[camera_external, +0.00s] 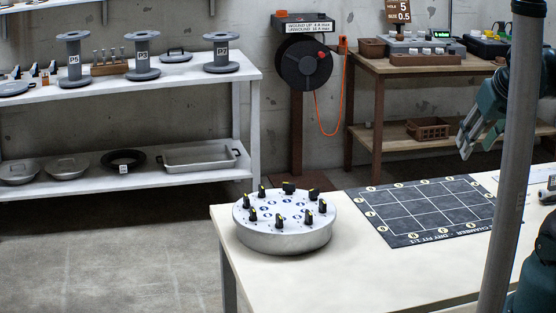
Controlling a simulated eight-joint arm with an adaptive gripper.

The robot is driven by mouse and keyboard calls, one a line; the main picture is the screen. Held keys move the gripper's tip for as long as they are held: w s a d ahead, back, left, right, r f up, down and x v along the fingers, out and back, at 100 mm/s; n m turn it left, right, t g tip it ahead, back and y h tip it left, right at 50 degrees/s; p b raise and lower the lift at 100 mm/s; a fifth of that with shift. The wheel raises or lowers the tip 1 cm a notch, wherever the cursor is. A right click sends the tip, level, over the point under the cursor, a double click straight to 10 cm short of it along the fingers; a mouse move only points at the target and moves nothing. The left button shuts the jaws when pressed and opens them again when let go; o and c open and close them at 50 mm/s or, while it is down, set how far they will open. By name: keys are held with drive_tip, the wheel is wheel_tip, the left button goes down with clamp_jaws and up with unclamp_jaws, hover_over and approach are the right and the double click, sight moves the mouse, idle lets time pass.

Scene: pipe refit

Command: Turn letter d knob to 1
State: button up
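A round metal drum (284,232) stands near the left end of the pale table. Several black knobs with yellow marks ring its top, among them a front-left knob (252,215), a front knob (279,221) and a back knob (288,188). Small blue-and-white labels lie inside the ring. They are too small to read, so I cannot tell which knob is letter d or where it points. My gripper (467,143) is at the upper right, well above the table and apart from the drum. Its fingers show edge-on, and I cannot tell whether they are open.
A dark gridded mat (425,209) lies flat right of the drum. A grey post (515,150) crosses the right side of the view. The pale table (360,272) is clear in front of the mat. Shelves with spools (143,58) and a cable reel (304,64) stand behind.

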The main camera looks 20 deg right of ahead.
drive_tip(key=w+a+r+n+p, duration=0.1)
drive_tip(key=w+a+r+n, duration=0.1)
drive_tip(key=w+a+r, duration=0.3)
drive_tip(key=n+g+p, duration=0.7)
drive_tip(key=n, duration=0.9)
hover_over(262, 186)
wheel_tip(262, 186, down, 19)
drive_tip(key=shift+a+f, duration=0.1)
drive_tip(key=shift+f, duration=0.1)
drive_tip(key=shift+f, duration=0.15)
drive_tip(key=shift+f+b, duration=0.3)
drive_tip(key=shift+f, duration=3.45)
